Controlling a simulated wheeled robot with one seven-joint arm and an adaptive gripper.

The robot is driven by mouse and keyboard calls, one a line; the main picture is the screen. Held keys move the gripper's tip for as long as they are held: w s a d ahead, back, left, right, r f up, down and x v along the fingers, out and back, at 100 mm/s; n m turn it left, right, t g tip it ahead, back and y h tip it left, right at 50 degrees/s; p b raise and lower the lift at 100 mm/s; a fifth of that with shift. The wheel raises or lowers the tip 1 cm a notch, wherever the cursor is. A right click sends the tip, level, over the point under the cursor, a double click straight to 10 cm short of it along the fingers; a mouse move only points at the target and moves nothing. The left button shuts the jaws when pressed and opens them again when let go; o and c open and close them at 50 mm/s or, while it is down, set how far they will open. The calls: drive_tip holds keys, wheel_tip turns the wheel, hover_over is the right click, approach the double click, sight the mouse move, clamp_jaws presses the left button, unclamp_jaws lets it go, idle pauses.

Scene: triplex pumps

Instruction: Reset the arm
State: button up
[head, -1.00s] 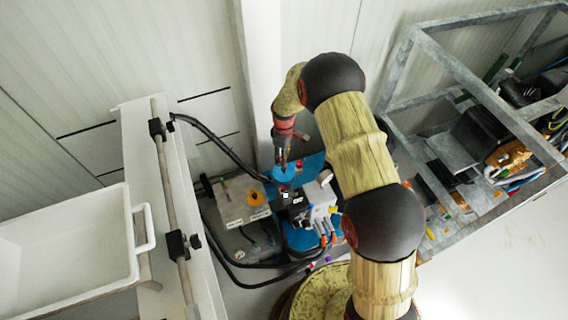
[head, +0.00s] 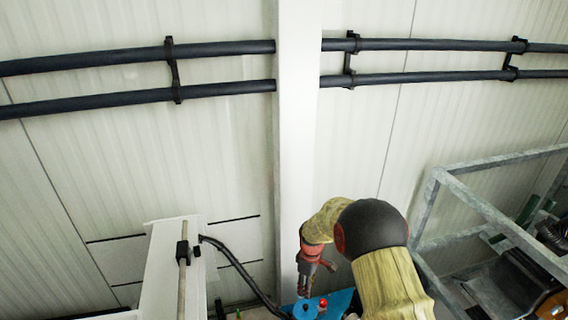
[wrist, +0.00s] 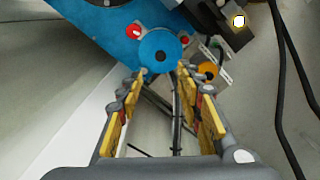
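My gripper (wrist: 162,72) is open and empty in the wrist view. Its two yellow-padded fingers stand apart, with dark cables and pale floor showing between them. The blue pump body (wrist: 110,32) with a round blue cap (wrist: 160,50) lies just beyond the fingertips; I cannot tell the exact gap. In the head view my arm is bent, with the gripper (head: 303,292) pointing down near the pillar, just above the blue pump part (head: 340,302) at the bottom edge. Most of the pump is cut off below the head view.
A white pillar (head: 297,130) and dark wall pipes (head: 420,44) stand behind my arm. A grey metal frame (head: 490,212) holding equipment is at the right. A white stand with a rail (head: 165,265) is at the left, with a black hose (head: 240,268) beside it.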

drive_tip(key=s+m+g, duration=0.2)
drive_tip(key=s+m, duration=0.2)
drive_tip(key=s, duration=0.3)
drive_tip(key=s+d+r+m+t, duration=0.2)
drive_tip(key=s+r, duration=0.7)
drive_tip(key=r, duration=0.3)
drive_tip(key=s+d+r+m+t, duration=0.2)
drive_tip(key=s+r+m+t, duration=0.1)
drive_tip(key=s+r, duration=0.6)
drive_tip(key=s+d+r+m+t, duration=0.2)
drive_tip(key=s+r, duration=0.7)
drive_tip(key=r, duration=0.7)
drive_tip(key=shift+d+t, duration=0.3)
drive_tip(key=shift+o, duration=0.5)
drive_tip(key=shift+s, duration=0.1)
